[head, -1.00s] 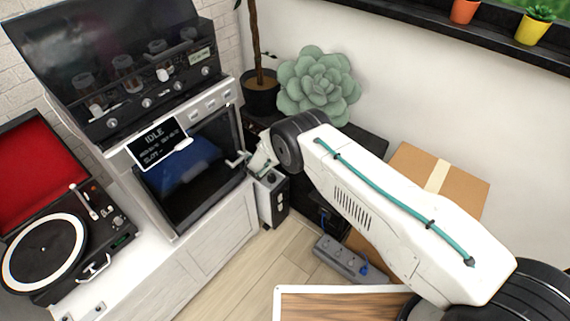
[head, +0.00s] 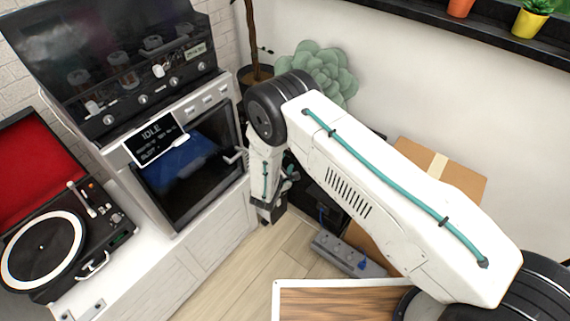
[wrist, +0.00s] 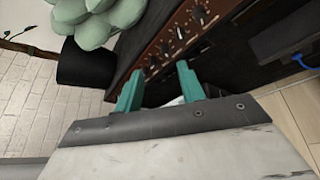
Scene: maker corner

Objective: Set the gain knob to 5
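A brown panel (wrist: 178,40) with a row of several dark knobs (wrist: 180,33) shows in the wrist view, on the front of a dark box. I cannot tell which knob is the gain knob or read its setting. My gripper (wrist: 157,88) has two teal fingers standing apart, with nothing seen between them. The fingers point toward the panel and stand in front of its lower part in the picture; touch cannot be told. In the head view my arm hides the knobs, and the fingertips cannot be made out.
A green succulent (head: 318,72) and a potted plant stand near the dark box. An oven-like machine (head: 190,175) and a turntable (head: 45,250) are at left. A power strip (head: 345,255) lies on the floor before a cardboard box (head: 440,180). A wood-topped surface (head: 335,303) is in front.

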